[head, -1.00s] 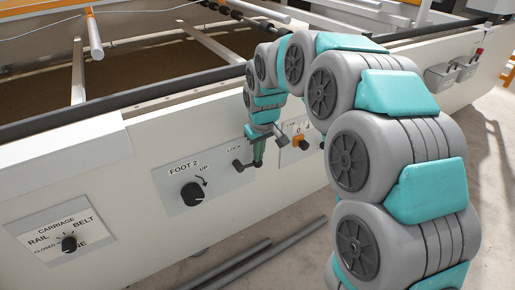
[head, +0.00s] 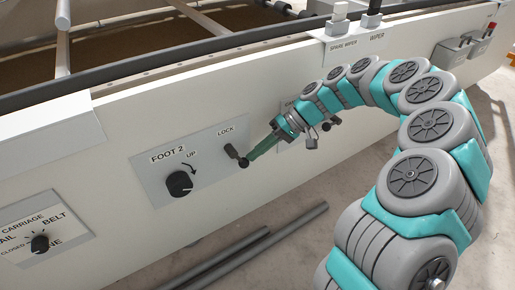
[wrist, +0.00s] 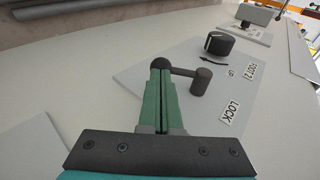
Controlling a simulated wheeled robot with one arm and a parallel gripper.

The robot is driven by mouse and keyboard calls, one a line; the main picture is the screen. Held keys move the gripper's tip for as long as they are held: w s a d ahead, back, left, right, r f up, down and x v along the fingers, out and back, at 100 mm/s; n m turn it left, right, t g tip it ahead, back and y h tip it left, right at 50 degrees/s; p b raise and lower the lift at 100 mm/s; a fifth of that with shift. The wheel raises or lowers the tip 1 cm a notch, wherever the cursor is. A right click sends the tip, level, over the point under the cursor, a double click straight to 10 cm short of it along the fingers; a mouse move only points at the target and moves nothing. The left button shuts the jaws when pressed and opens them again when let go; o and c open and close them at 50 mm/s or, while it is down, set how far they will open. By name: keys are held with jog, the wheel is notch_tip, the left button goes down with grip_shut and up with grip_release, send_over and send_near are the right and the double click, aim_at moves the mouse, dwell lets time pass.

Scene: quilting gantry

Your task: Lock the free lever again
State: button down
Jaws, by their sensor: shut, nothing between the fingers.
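The dark lever (head: 231,151) sits on a grey plate below the LOCK label, right of the FOOT 2 dial (head: 179,184). Its arm slants down and right to a ball end (head: 243,163). In the wrist view the lever's round post (wrist: 201,82) stands near the LOCK label, and the arm runs left to the ball (wrist: 160,64). My gripper (head: 252,157) comes in from the right. Its green fingers (wrist: 160,72) are shut together and empty, with the tips at the ball. They partly cover it, and I cannot tell whether they touch.
The CARRIAGE dial (head: 39,243) is at the lower left of the white panel. Another panel plate is partly hidden behind my arm. WIPER switches (head: 371,14) stand on the top edge. Dark bars (head: 250,245) lie on the floor below.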

jog(key=f+b, duration=0.1)
jog(key=a+f+b, duration=0.1)
jog(key=s+f+y+b, duration=0.1)
jog(key=shift+a+g, duration=0.25)
jog(key=shift+g, duration=0.05)
jog(key=shift+s+a, duration=0.15)
jog(key=shift+s, duration=0.1)
dwell(0.6)
jog(key=v, duration=0.8)
jog(key=shift+w, duration=0.1)
